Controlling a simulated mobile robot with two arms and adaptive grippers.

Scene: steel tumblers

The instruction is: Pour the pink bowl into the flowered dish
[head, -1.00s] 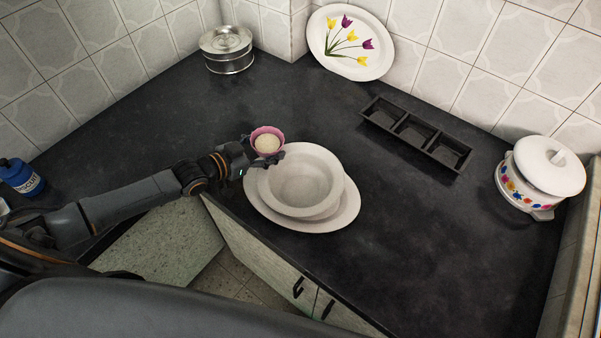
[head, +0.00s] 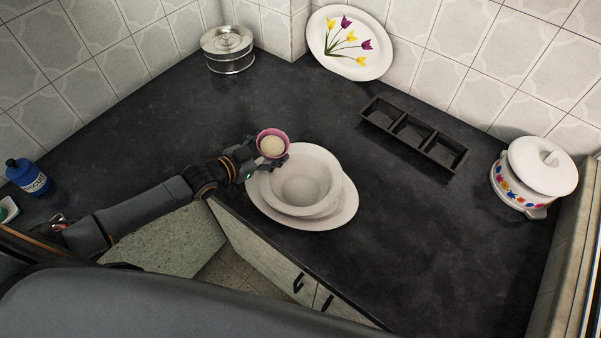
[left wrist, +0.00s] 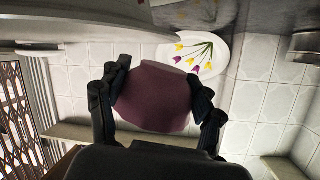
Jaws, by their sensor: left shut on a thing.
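The pink bowl (head: 272,133) holds a pale, grainy filling, and its opening faces up in the head view. My left gripper (head: 268,161) is shut on it, with one finger on each side in the left wrist view (left wrist: 160,92). The bowl is held at the left rim of a deep white dish (head: 327,165) on a wider white plate (head: 346,214). A plate with painted tulips (head: 330,62) leans on the back wall. A white lidded pot with a flowered band (head: 513,190) stands at the right. My right gripper is out of view.
A black tray with three compartments (head: 411,131) lies behind the white dish. A round steel tin (head: 229,62) stands at the back left, and a blue bottle (head: 28,177) at the far left. The dark counter (head: 430,230) is clear at the front right.

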